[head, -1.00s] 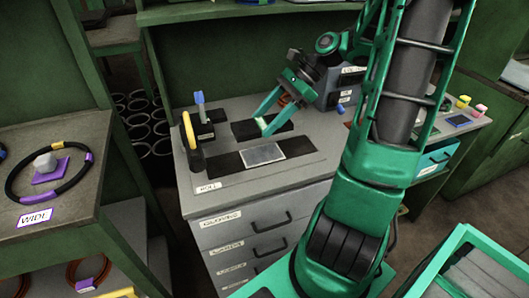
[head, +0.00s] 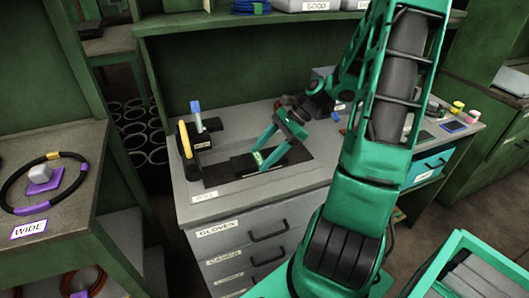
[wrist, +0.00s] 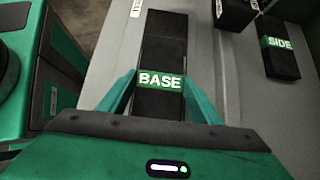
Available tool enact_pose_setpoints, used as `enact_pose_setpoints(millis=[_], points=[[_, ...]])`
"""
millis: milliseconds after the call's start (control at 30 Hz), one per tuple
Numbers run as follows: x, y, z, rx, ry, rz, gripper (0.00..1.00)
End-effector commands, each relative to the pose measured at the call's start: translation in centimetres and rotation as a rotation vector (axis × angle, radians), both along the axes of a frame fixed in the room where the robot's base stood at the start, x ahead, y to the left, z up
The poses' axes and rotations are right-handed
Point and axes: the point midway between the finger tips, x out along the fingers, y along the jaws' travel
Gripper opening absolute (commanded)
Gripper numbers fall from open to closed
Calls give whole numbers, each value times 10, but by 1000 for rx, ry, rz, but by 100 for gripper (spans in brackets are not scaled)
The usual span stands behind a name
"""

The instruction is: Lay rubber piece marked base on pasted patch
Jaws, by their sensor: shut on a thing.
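The black rubber piece with the green BASE label (wrist: 160,81) is between my gripper's fingers in the wrist view. My gripper (head: 268,158) is shut on it, low over the bench in the head view. The piece (head: 244,163) lies along a long black strip (head: 215,175), over its middle. The grey pasted patch does not show now, and the piece and fingers cover that area. I cannot tell whether the piece touches the strip. Another black piece, labelled SIDE (wrist: 281,42), lies apart to the right in the wrist view.
A yellow-topped black holder (head: 186,140) and a blue-topped tool (head: 196,113) stand at the bench's left end. The front of the grey bench top (head: 270,187) is clear above labelled drawers. A side table (head: 60,222) with a ring stands at the left.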

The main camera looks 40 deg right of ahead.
Motion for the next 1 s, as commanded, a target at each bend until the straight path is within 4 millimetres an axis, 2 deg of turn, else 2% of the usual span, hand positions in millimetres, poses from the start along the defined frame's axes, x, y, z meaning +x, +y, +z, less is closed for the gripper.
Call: enact_pose_setpoints(millis=[167, 200, 267, 667, 767, 1000], points=[[0, 0, -1, 1, 0, 0, 28], [0, 0, -2, 0, 0, 0, 63], [0, 0, -2, 0, 0, 0, 77], [0, -2, 3, 0, -1, -1, 77], [-2, -10, 10, 0, -1, -3, 77], [-11, -42, 43, -3, -1, -2, 77]])
